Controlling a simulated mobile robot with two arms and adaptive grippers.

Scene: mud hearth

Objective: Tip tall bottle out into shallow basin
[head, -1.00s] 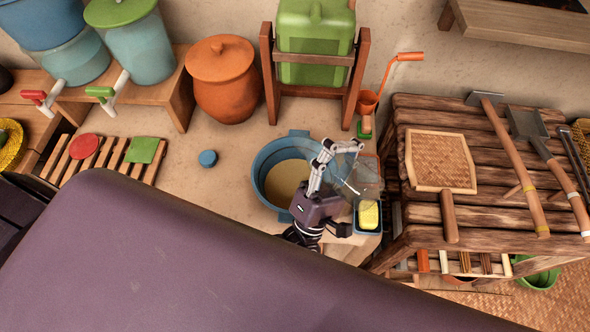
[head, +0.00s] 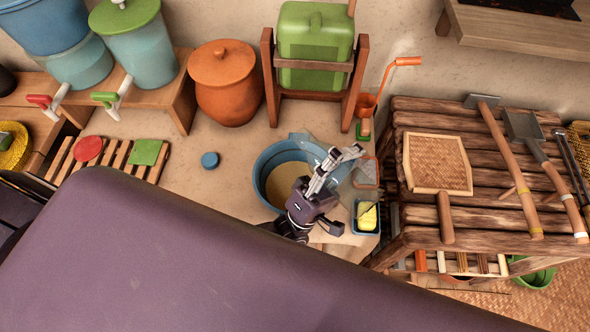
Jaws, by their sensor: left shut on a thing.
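My left gripper (head: 340,162) is shut on the tall bottle (head: 309,147), which looks clear and is hard to make out. The bottle lies tilted over the right part of the shallow basin (head: 264,163), with part of it hidden behind my fingers. I cannot tell whether anything runs out of the bottle. My right gripper is not in view.
A blue dish (head: 367,217) with a yellow block stands right of the basin. A blue lid (head: 209,160) lies left. A green jerrycan (head: 315,40) in a wooden stand and a clay pot (head: 224,85) are behind. A slatted wooden table (head: 420,210) with tools blocks the right.

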